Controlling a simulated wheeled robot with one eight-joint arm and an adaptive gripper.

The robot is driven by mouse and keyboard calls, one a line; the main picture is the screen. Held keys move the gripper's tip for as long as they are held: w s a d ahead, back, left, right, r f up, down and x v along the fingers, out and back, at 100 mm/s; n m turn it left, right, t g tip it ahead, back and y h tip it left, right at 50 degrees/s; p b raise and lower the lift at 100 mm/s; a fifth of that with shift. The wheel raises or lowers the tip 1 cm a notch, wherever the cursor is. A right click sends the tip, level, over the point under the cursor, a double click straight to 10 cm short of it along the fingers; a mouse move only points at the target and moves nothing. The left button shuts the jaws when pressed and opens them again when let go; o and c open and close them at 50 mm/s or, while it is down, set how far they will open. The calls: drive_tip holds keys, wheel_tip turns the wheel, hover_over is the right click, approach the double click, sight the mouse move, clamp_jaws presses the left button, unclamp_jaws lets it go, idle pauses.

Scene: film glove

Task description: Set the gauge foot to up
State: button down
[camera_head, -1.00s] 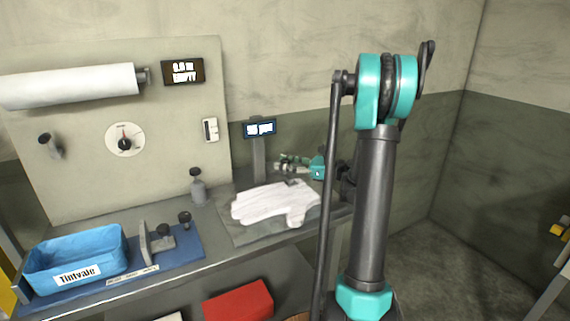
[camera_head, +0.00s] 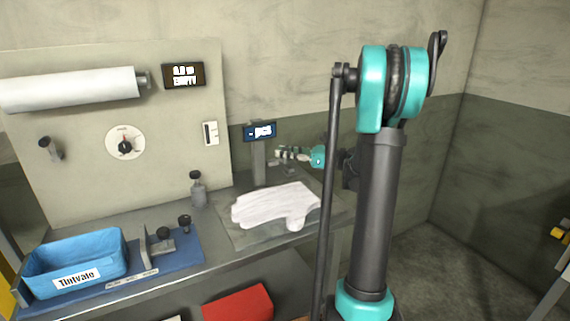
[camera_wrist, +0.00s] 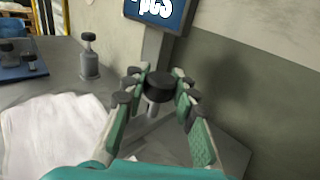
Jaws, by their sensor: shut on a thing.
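The gauge has a grey post (camera_head: 259,165) with a blue display (camera_head: 261,132) that reads "- pcs"; the post (camera_wrist: 154,48) and display (camera_wrist: 160,10) also show in the wrist view. A round black knob (camera_wrist: 159,86) on a short pale stem is the gauge foot's grip. My gripper (camera_wrist: 157,80) is shut on this knob, with fingers on both sides. In the head view my gripper (camera_head: 287,153) is right of the post, above the white glove's level. A white glove (camera_head: 275,207) lies flat on a grey plate. The foot's underside is hidden.
A capped bottle-like weight (camera_head: 198,190) stands left of the gauge. A blue bin (camera_head: 75,262) and black-knobbed pieces (camera_head: 160,241) sit on a blue mat at left. A panel behind holds a roll (camera_head: 68,89), dial (camera_head: 125,143) and "EMPTY" display (camera_head: 184,75).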

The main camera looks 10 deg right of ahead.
drive_tip(key=shift+r, duration=1.55)
drive_tip(key=c, duration=1.2)
unclamp_jaws()
drive_tip(key=shift+o, duration=0.2)
drive_tip(key=shift+d, duration=0.1)
drive_tip(key=v, duration=1.2)
